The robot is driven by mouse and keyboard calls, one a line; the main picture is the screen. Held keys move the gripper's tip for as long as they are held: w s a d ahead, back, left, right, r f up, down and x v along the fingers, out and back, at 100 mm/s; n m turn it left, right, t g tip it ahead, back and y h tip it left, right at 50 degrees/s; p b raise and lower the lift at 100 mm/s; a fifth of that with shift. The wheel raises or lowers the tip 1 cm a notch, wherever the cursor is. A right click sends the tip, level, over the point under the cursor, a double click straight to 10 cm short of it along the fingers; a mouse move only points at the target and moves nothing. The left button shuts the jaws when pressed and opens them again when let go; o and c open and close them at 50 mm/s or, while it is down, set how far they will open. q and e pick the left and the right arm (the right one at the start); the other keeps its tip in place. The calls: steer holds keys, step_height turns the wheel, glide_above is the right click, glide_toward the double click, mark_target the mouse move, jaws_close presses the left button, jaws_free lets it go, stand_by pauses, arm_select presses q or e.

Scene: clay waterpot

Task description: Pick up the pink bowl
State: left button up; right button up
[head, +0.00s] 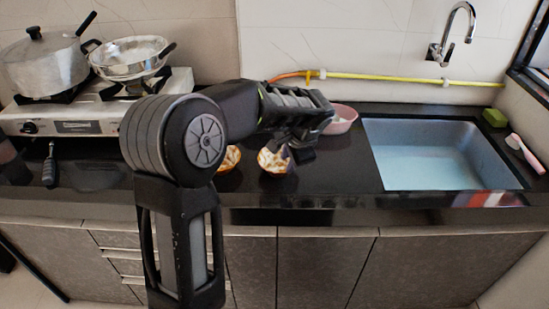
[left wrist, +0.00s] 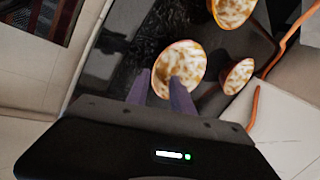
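The pink bowl (head: 343,119) stands on the black counter, left of the sink in the head view. My left arm and gripper partly cover it. My left gripper (head: 300,154) is over the counter, in front of and left of the pink bowl. In the left wrist view its two fingers (left wrist: 161,85) are apart with a gap between them. A patterned orange-and-white bowl (left wrist: 180,66) shows just beyond the fingertips; I cannot tell if they touch it. I cannot make out the pink bowl in the left wrist view. My right gripper is out of view.
Patterned bowls (head: 274,161) stand near the counter front; another (head: 230,158) is partly behind my arm. The sink (head: 430,155) is at right. A stove (head: 95,112) with a pot (head: 42,65) and a pan (head: 131,57) is at left. A yellow hose (head: 400,78) runs behind.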

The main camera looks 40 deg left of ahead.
arm_select(q)
steer(key=shift+w+f, duration=0.1)
steer(key=shift+f, duration=0.85)
steer(key=shift+f, duration=0.1)
steer(key=p+x, duration=0.1)
steer(key=x, duration=0.4)
steer(key=shift+a, duration=0.1)
steer(key=shift+c, duration=0.5)
jaws_close()
stand_by(0.9)
